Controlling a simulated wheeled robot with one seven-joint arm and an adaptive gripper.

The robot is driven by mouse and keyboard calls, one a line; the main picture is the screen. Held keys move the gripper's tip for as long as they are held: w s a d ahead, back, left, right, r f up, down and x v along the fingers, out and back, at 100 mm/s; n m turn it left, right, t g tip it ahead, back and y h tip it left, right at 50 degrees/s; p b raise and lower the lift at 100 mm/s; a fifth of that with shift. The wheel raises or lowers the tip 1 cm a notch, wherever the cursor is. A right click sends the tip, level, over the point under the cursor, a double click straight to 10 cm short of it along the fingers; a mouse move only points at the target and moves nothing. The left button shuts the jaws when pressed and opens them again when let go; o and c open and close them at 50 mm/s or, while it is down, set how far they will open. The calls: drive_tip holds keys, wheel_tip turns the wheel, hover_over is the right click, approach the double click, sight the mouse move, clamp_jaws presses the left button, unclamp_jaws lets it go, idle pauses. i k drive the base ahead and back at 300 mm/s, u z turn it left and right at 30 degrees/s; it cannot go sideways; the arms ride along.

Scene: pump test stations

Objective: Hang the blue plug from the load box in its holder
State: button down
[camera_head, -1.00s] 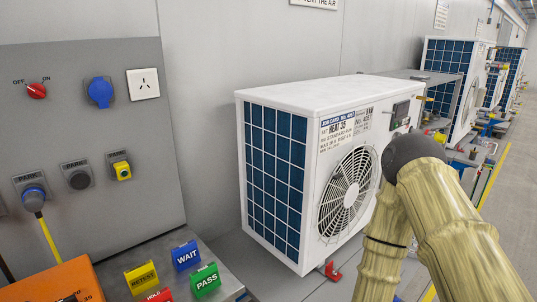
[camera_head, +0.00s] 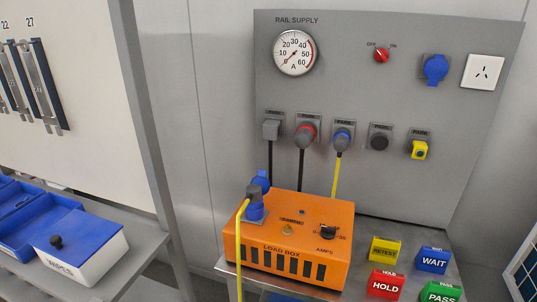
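The orange load box (camera_head: 305,240) stands on a metal bench below the grey panel. At its top left is a blue socket with a grey-and-blue plug (camera_head: 254,203) seated in it. A yellow cable (camera_head: 238,245) runs from this plug down past the box's left side. A blue lid (camera_head: 261,181) stands raised behind the plug. On the panel is a row of holders. The third one (camera_head: 343,132) has a blue ring and a grey plug in it, with a yellow cable hanging down behind the box. My gripper is not in view.
Other holders have a grey plug (camera_head: 271,130), a red-ringed plug (camera_head: 305,134), a black round face (camera_head: 379,141) and a yellow piece (camera_head: 419,149). A covered blue socket (camera_head: 435,68) is at upper right. Sign blocks (camera_head: 384,284) stand right of the box. A wipes box (camera_head: 80,250) is at left.

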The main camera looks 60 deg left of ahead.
sight(253, 191)
drive_tip(key=u, duration=1.95)
